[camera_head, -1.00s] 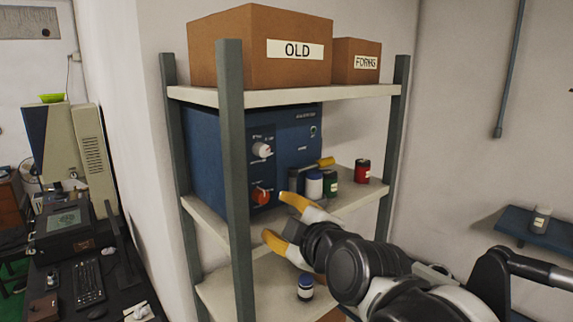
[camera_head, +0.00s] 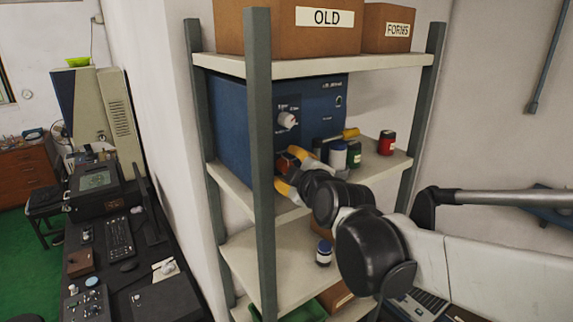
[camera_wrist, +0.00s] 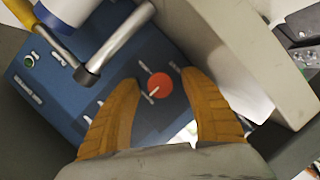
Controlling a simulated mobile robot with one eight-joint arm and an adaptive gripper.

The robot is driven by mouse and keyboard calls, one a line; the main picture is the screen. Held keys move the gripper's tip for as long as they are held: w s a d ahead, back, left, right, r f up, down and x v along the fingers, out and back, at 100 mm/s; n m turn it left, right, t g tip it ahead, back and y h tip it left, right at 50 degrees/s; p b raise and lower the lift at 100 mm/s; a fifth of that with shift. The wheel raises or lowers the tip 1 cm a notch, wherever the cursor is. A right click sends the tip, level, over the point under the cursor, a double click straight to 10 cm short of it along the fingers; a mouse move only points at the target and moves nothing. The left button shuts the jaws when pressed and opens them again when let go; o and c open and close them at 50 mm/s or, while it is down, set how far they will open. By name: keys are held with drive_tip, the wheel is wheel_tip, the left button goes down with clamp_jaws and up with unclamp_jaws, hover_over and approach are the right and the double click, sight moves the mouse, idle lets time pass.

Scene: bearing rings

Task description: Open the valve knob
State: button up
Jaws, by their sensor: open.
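A round red knob (camera_wrist: 161,83) with a pale pointer sits on the front of a blue box (camera_head: 228,120) on the middle shelf. In the wrist view, it shows between and just beyond my gripper's two yellow fingertips (camera_wrist: 158,77). My gripper (camera_head: 284,169) is open around the knob's position; contact cannot be told. In the head view, the fingers largely cover the red knob. No label readably names either knob as the valve.
A grey shelf post (camera_head: 259,160) rises in front at left. A blue-and-white jar (camera_head: 324,253) stands on the lower shelf.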

clamp_jaws()
